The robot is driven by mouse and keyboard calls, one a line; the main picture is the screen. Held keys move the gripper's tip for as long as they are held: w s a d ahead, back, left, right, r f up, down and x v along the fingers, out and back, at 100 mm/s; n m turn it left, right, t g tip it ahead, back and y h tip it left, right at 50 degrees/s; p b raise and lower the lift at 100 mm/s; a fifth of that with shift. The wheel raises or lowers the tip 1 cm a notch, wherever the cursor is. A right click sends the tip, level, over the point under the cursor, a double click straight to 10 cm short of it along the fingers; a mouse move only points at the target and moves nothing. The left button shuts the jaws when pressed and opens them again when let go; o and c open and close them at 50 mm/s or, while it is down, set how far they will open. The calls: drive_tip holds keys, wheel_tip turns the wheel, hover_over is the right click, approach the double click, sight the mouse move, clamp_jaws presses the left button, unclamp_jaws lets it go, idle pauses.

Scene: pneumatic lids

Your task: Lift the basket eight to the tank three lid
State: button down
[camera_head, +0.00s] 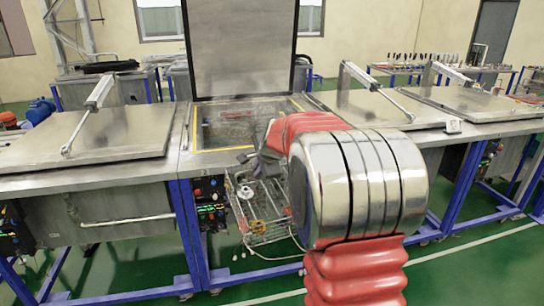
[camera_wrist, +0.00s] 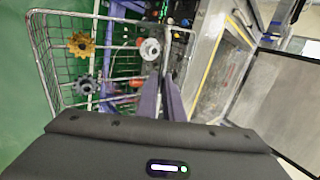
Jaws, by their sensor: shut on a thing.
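The wire basket (camera_head: 264,238) hangs in front of the open tank in the head view, below the tank's top edge. It fills the left of the wrist view (camera_wrist: 44,62) and holds a gold gear (camera_wrist: 81,44), a dark gear (camera_wrist: 85,85) and a pale round part (camera_wrist: 150,49). My gripper (camera_wrist: 165,92) is shut on the basket at its upper side; the exact grip is partly hidden. In the head view my gripper (camera_head: 248,160) is partly covered by my arm. A raised grey lid (camera_head: 240,48) stands upright behind the open tank (camera_head: 188,140). I see no numbers on tank or basket.
Closed lids with pneumatic cylinders lie left (camera_head: 95,132) and right (camera_head: 365,108) of the open tank. A blue frame leg (camera_head: 190,235) and a control box (camera_head: 209,200) stand left of the basket. Green floor lies in front.

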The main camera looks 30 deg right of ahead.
drive_tip(key=s+a+f, duration=0.3)
drive_tip(key=a, duration=0.5)
drive_tip(key=s+a+f+n+y, duration=0.1)
drive_tip(key=s+a+f, duration=0.2)
drive_tip(key=a, duration=0.5)
drive_tip(key=s+a+f+n, duration=0.1)
drive_tip(key=s+a+f, duration=0.2)
drive_tip(key=a, duration=0.4)
drive_tip(key=shift+a+f, duration=0.4)
drive_tip(key=shift+f, duration=0.25)
drive_tip(key=shift+s, duration=0.1)
